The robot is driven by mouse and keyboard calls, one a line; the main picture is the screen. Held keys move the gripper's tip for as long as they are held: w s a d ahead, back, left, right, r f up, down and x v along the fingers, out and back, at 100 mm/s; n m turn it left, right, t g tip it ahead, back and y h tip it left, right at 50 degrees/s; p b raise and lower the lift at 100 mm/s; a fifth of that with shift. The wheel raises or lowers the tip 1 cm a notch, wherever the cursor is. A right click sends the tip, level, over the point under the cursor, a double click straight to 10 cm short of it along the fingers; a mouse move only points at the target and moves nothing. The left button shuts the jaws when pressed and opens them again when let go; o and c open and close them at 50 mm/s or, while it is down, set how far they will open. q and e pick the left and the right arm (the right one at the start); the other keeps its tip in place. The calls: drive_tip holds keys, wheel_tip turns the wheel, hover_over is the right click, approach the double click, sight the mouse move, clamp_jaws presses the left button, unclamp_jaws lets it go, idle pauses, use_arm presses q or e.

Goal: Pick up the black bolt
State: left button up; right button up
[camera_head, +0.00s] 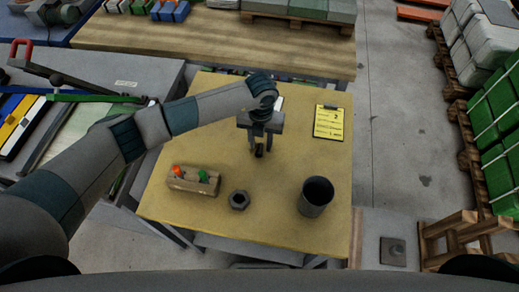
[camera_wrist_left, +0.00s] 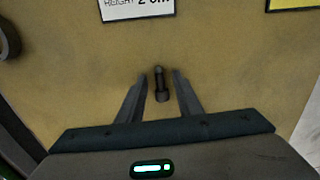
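The black bolt (camera_wrist_left: 160,84) stands or lies on the yellow table between the spread fingers of my left gripper (camera_wrist_left: 160,88) in the left wrist view; I cannot tell which. Clear gaps show on both sides of the bolt, so the gripper is open around it without a grip. In the head view the left gripper (camera_head: 261,148) points down over the table (camera_head: 300,190), with the dark bolt (camera_head: 259,152) at its fingertips. My right gripper is not in view.
A yellow clipboard (camera_head: 329,122) lies right of the gripper. In the wrist view, a white label (camera_wrist_left: 137,9) lies beyond the bolt.

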sight(261, 146)
use_arm(q)
clamp_jaws()
drive_tip(key=shift+r, duration=0.15)
drive_tip(key=shift+r+b, duration=0.45)
drive_tip(key=shift+r, duration=0.05)
wheel_tip(261, 146, up, 2)
drive_tip(key=shift+w+r+b, duration=0.1)
drive_tip(key=shift+r+b, duration=0.05)
drive_tip(key=shift+b, duration=0.6)
drive_tip(key=s+d+r+b, duration=0.4)
drive_tip(key=s+d+r, duration=0.3)
drive_tip(key=d, duration=0.2)
drive_tip(key=shift+d+r, duration=0.2)
drive_tip(key=shift+r, duration=0.05)
